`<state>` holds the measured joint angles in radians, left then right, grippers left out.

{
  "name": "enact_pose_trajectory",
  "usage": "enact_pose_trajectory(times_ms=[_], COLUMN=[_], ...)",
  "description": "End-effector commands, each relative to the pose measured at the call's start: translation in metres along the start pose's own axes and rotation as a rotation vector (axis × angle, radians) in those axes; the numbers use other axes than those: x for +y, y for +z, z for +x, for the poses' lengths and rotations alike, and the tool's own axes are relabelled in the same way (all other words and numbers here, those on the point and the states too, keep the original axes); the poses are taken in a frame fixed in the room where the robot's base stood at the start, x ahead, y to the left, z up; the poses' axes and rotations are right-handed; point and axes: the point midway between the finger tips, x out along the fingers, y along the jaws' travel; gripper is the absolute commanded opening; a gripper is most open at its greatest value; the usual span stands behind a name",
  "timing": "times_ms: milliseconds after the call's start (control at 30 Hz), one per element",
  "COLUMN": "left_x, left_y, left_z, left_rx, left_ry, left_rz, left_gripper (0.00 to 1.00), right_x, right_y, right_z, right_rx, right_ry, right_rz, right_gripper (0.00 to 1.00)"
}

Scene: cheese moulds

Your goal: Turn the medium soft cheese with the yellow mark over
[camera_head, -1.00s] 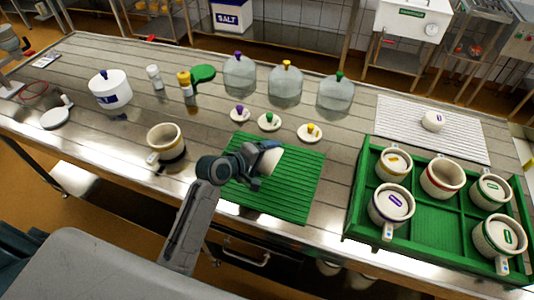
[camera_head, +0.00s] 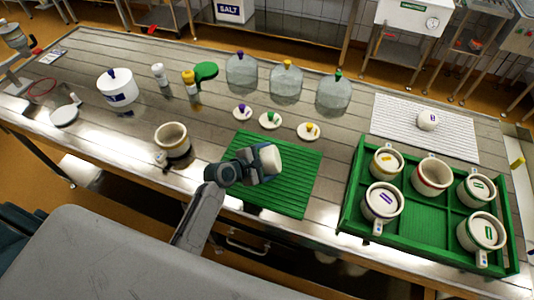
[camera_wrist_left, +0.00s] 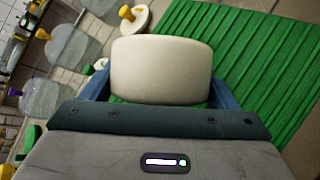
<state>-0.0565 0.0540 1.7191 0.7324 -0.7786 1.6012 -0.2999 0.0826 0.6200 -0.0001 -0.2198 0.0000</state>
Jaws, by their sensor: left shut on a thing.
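My left gripper (camera_head: 264,160) is shut on a white, rounded cheese (camera_head: 271,158) and holds it over the green ribbed mat (camera_head: 295,194). In the left wrist view the cheese (camera_wrist_left: 160,70) sits between the two blue fingers, with its smooth pale side showing. No yellow mark shows on the visible part of it. A gap between cheese and mat cannot be judged for sure. My right gripper is not in view.
A green crate (camera_head: 425,233) with several marked moulds stands at the right. A cream mould (camera_head: 172,140) stands left of the mat. Behind it are small lids with knobs (camera_head: 270,120) and clear domes (camera_head: 287,84). Another white cheese (camera_head: 428,120) lies on a white rack (camera_head: 455,141).

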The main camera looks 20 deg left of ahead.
Motion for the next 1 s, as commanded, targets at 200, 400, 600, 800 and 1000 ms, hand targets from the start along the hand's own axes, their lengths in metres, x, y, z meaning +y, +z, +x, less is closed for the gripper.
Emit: enact_pose_trajectory(times_ms=[200, 400, 600, 800, 1000], left_x=[-0.0028, -0.0047, -0.0059, -0.0062, -0.0061], left_y=[0.0012, 0.0024, 0.0032, 0.0035, 0.0035], left_z=[-0.0001, -0.0003, -0.0003, -0.0003, -0.0003], left_rx=[-0.002, -0.001, -0.001, -0.001, -0.001], left_ry=[0.001, 0.002, 0.002, 0.002, 0.002], left_rz=[-0.302, -0.548, -0.702, -0.75, -0.751], left_gripper=[0.67, 0.67, 0.67, 0.67, 0.67], right_x=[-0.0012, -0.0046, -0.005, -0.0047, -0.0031], right_y=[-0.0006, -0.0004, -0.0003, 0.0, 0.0], right_z=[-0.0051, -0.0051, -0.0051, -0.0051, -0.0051], right_rx=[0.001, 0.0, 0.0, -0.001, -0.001], right_ry=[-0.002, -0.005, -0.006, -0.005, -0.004], right_rz=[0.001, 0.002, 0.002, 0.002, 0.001], right_gripper=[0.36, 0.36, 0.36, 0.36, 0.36])
